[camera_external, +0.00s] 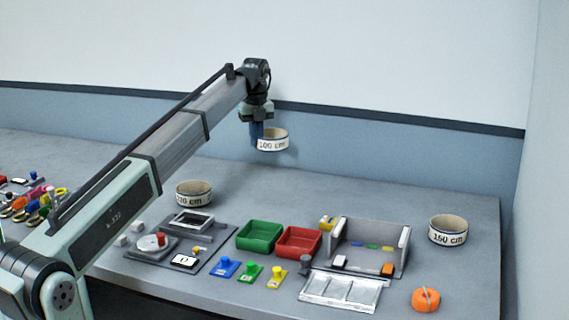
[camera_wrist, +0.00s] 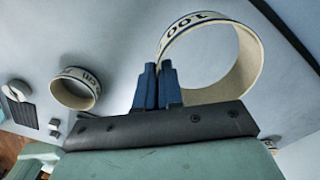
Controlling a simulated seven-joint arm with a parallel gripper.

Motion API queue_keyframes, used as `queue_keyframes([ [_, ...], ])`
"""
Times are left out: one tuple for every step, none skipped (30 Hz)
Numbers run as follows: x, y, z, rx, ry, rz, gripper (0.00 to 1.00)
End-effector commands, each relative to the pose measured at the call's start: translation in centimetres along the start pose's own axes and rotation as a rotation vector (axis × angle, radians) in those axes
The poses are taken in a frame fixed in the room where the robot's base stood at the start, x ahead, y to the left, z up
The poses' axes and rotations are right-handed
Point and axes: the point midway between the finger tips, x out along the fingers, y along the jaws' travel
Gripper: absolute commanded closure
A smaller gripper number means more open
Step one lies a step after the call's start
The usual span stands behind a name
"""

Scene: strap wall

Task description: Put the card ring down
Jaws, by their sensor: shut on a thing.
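The card ring in my gripper is cream-coloured and marked "100 cm" (camera_external: 272,144); it also shows large in the wrist view (camera_wrist: 246,62). My gripper (camera_external: 258,134) has blue fingers, seen in the wrist view (camera_wrist: 158,75), shut on the ring's wall at one side. The ring hangs in the air well above the table, apart from everything else. A second ring (camera_external: 194,199), its label partly legible as "20 cm", stands on the table at the back, left of the trays. A third ring marked "150 cm" or "160 cm" (camera_external: 448,238) stands at the right.
A green tray (camera_external: 246,244) and a red tray (camera_external: 286,252) stand mid-table. A grey open-fronted box (camera_external: 340,232) is right of them. Blue, green and yellow knobbed pieces (camera_external: 250,276) stand in front. An orange roll (camera_external: 425,303) lies front right. The table's back strip (camera_external: 330,200) is clear.

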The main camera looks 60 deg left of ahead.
Motion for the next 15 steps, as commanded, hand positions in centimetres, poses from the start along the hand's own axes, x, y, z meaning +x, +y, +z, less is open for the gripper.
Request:
queue_keyframes([
  [0.0,1.9,1.4,-0.027,-0.001,0.0,1.0],
  [0.0,2.8,2.1,-0.04,-0.001,-0.001,1.0],
  [0.0,4.1,3.1,-0.059,-0.001,-0.001,1.0],
  [0.0,5.0,3.7,-0.072,-0.002,-0.001,1.0],
  [0.0,6.0,4.4,-0.086,-0.002,-0.001,1.0],
  [-0.1,7.3,5.3,-0.104,-0.002,-0.001,1.0],
  [-0.1,8.3,5.9,-0.118,-0.003,-0.001,1.0],
  [-0.1,9.2,6.5,-0.131,-0.003,-0.001,1.0],
  [-0.1,10.5,7.2,-0.149,-0.003,-0.001,1.0],
  [-0.1,11.4,7.6,-0.163,-0.003,-0.001,1.0],
  [-0.1,12.1,8.0,-0.175,-0.003,-0.001,1.0],
  [-0.1,13.2,8.6,-0.193,-0.004,-0.001,1.0],
  [-0.1,13.9,8.9,-0.205,-0.004,-0.001,1.0],
  [-0.1,14.6,9.2,-0.217,-0.004,-0.001,1.0],
  [-0.1,15.5,9.6,-0.235,-0.004,-0.001,1.0],
])
